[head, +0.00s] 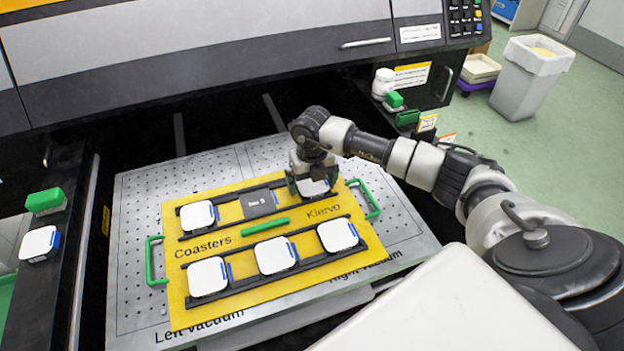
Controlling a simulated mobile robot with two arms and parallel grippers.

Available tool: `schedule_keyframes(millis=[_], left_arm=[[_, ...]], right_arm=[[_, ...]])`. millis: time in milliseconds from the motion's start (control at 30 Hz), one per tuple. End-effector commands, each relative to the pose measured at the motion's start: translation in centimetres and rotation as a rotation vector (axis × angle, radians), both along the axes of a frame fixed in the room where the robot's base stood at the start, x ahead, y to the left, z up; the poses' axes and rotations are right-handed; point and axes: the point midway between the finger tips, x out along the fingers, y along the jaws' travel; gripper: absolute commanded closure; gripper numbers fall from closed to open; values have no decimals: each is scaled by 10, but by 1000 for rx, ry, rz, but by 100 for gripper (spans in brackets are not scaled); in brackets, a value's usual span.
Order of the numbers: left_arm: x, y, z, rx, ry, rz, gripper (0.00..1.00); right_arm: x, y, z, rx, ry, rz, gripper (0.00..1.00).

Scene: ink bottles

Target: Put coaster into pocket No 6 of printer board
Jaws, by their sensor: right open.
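The yellow printer board (190,302) lies on the perforated metal bed. White coasters with blue edges fill the front row: left (208,277), middle (275,255) and right (337,235). In the back row a coaster (197,215) sits at the left. The middle back pocket (259,202) is dark, with small print that I cannot read for certain. A coaster (314,188) is at the back right pocket, partly hidden by my right gripper (308,184). That gripper is open, pointing down right at this coaster. My left gripper is out of view.
Another white coaster (39,243) lies on the dark ledge at left, near a green block (45,201). Green handles flank the board, and a green bar (264,226) lies between its rows. The printer housing (200,60) overhangs behind. A white bin (532,75) stands far right.

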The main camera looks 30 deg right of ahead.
Motion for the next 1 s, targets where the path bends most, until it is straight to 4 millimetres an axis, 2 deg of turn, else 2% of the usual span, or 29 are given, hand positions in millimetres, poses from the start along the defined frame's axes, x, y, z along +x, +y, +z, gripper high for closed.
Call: schedule_keyframes(millis=[100, 233, 500, 700, 833, 1000], left_arm=[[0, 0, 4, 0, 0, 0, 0], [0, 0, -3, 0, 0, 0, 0], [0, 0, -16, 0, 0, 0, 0], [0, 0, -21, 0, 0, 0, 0], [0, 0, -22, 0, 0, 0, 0], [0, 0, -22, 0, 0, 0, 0]], right_arm=[[0, 0, 5, 0, 0, 0, 0], [1, 0, 18, 0, -5, 1, 0], [1, 0, 76, 0, -6, 0, 0], [1, 0, 109, 0, -3, 0, 0], [0, 0, 120, 0, -1, 0, 0], [0, 0, 124, 0, -1, 0, 0]])
